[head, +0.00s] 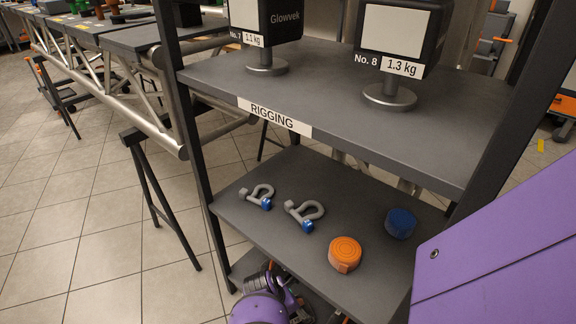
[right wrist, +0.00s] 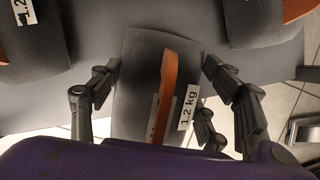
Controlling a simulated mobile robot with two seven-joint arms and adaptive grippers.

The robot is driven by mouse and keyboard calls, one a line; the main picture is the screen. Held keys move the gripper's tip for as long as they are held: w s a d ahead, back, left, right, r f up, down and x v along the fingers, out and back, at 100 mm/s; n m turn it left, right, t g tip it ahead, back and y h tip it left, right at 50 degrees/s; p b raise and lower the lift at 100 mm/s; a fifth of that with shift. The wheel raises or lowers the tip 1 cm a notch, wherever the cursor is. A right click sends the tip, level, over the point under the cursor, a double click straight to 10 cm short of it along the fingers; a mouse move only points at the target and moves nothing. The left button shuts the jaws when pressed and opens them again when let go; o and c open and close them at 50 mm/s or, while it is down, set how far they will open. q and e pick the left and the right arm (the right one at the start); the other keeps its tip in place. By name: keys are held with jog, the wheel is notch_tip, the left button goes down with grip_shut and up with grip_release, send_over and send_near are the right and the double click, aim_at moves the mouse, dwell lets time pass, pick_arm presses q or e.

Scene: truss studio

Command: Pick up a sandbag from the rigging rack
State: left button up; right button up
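In the right wrist view a dark grey sandbag (right wrist: 137,75) with an orange handle and a "1.2 kg" label lies between the fingers of my right gripper (right wrist: 162,68). The gripper is open, with fingers on both sides of the bag, close to its edges; I cannot tell whether they touch it. Two more dark sandbags show in part, one at the top left (right wrist: 35,42) and one at the top right (right wrist: 262,30). In the head view the rigging rack (head: 345,125) stands ahead. A purple and dark part of my arm shows low by its bottom level. My left gripper is not in view.
The rack's middle shelf (head: 290,220) holds two shackles (head: 262,195), an orange strap roll (head: 345,254) and a blue one (head: 400,223).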

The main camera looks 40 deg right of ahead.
jog(key=c, duration=1.4)
jog(key=shift+r, duration=0.15)
